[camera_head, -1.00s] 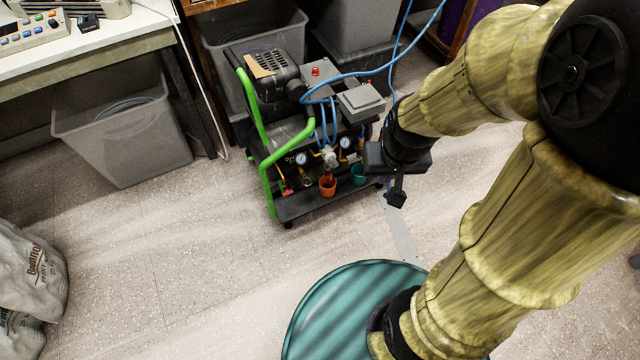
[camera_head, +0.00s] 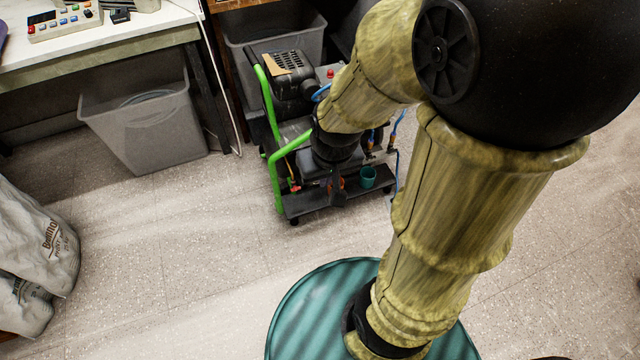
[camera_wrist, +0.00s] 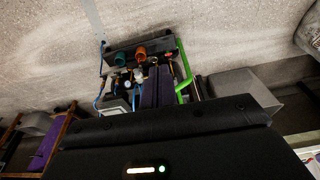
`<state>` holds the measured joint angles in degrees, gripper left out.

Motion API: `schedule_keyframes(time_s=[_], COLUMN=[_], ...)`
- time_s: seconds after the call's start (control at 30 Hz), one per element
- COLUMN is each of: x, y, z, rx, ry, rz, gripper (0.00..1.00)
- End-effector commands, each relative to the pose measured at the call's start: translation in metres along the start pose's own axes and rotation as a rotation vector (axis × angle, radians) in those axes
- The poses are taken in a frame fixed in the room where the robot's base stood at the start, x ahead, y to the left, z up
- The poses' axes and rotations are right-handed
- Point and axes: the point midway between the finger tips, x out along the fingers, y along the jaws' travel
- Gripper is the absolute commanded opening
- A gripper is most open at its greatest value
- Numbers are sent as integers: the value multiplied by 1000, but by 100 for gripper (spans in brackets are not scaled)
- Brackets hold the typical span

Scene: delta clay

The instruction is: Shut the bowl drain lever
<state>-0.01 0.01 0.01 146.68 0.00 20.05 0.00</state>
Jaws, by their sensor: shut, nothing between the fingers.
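The green-framed compressor cart (camera_head: 276,170) stands on the floor and carries the gauges and valve fittings. A small red-handled part (camera_head: 294,186) shows low on its left side. I cannot tell whether it is the bowl drain lever, or how any lever is set. My gripper (camera_head: 337,195) is shut and empty, in front of the cart and over its lower shelf. It hides most of the fittings and the orange cup. In the wrist view, the shut fingers (camera_wrist: 156,84) reach toward the brass and white fittings (camera_wrist: 138,74); contact cannot be told.
A teal cup (camera_head: 367,177) stands on the cart's shelf, right of my gripper; an orange cup (camera_wrist: 140,53) shows in the wrist view. Blue hoses (camera_head: 398,128) hang at the right. A grey bin (camera_head: 146,125) stands left. Floor before the cart is clear.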

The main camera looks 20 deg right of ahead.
Motion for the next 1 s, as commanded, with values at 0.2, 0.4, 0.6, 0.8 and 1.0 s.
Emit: schedule_keyframes(time_s=[0.2,0.4,0.6,0.8,1.0], x=[0,1,30,98,178], y=[0,0,-9,-25,-32], z=[0,-1,-21,-66,-106], rx=[0,0,-12,-38,-78], ry=[0,1,30,110,202], rz=[0,-1,-21,-21,56], gripper=[0,0,0,0,0])
